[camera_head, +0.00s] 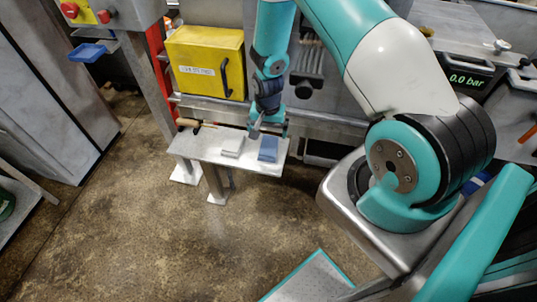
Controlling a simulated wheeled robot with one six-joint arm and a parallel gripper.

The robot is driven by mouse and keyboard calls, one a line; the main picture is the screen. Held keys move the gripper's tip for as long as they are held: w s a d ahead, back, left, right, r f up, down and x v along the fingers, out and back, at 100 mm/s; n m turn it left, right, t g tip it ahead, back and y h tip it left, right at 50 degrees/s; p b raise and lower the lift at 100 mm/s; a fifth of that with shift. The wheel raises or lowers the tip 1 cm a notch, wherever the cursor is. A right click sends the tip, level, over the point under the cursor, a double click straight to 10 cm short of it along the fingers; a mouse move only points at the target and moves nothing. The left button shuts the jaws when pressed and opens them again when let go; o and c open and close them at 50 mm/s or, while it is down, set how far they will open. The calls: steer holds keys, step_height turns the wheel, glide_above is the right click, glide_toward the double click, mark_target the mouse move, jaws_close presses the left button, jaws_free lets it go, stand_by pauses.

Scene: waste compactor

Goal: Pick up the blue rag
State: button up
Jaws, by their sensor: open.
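The blue rag (268,149) lies folded on the right part of a small light grey bench (205,149). My gripper (268,132) points down just above and behind the rag, close to its far edge. It is open, with nothing seen between its fingers. I cannot tell whether a fingertip touches the rag.
A folded grey-white cloth (232,147) lies left of the rag. A tool with a brown handle (189,123) lies at the bench's far left. A yellow box (205,62) with a black handle stands behind the bench. The floor in front is clear.

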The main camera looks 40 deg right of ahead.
mark_target(268, 150)
step_height(268, 150, down, 10)
steer(key=b, duration=0.6)
steer(key=shift+f, duration=0.2)
steer(key=shift+r, duration=0.1)
steer(key=shift+c, duration=0.5)
steer(key=c, duration=0.9)
